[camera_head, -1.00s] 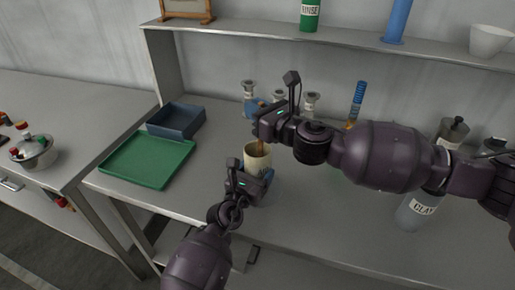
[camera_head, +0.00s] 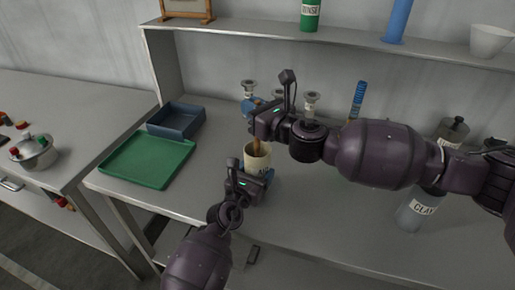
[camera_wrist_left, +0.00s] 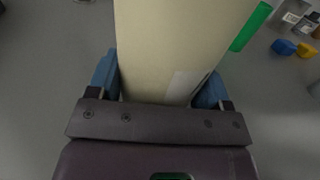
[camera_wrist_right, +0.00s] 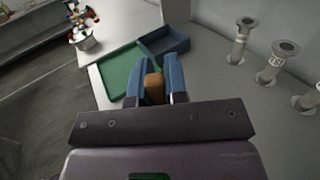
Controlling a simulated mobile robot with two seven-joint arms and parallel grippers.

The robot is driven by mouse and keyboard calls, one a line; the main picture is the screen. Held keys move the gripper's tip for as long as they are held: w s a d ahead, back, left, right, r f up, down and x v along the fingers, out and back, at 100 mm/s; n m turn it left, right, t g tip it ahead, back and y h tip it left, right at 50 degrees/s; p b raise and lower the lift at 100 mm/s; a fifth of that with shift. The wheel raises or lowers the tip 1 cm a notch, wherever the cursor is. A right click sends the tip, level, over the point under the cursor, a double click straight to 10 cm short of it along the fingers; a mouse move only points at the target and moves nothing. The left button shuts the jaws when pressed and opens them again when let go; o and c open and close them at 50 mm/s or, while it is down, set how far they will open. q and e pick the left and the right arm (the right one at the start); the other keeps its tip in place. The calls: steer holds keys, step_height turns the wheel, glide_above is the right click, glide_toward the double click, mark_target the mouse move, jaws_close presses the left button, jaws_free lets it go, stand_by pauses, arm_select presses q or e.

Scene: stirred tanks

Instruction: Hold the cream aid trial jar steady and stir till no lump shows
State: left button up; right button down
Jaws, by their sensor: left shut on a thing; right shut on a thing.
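The cream jar (camera_head: 257,163) stands upright on the grey bench, its label partly covered. My left gripper (camera_head: 250,178) is shut around its side; in the left wrist view the blue fingers flank the jar's pale wall (camera_wrist_left: 180,45). My right gripper (camera_head: 256,127) is above the jar, shut on a brown-handled stirrer (camera_head: 256,146) that reaches down into the jar's mouth. In the right wrist view the brown handle (camera_wrist_right: 154,87) sits between the blue fingers. The jar's contents and the stirrer's lower end are hidden, so lumps cannot be judged.
A green tray (camera_head: 147,160) and a blue-grey bin (camera_head: 177,121) lie to the left. A labelled bottle (camera_head: 412,214) stands at right. A shelf (camera_head: 345,38) runs above.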

stand_by(0.5)
step_height(320, 180, up, 14)
stand_by(1.8)
stand_by(0.3)
arm_select(q)
steer(key=o, duration=1)
steer(key=v, duration=1.2)
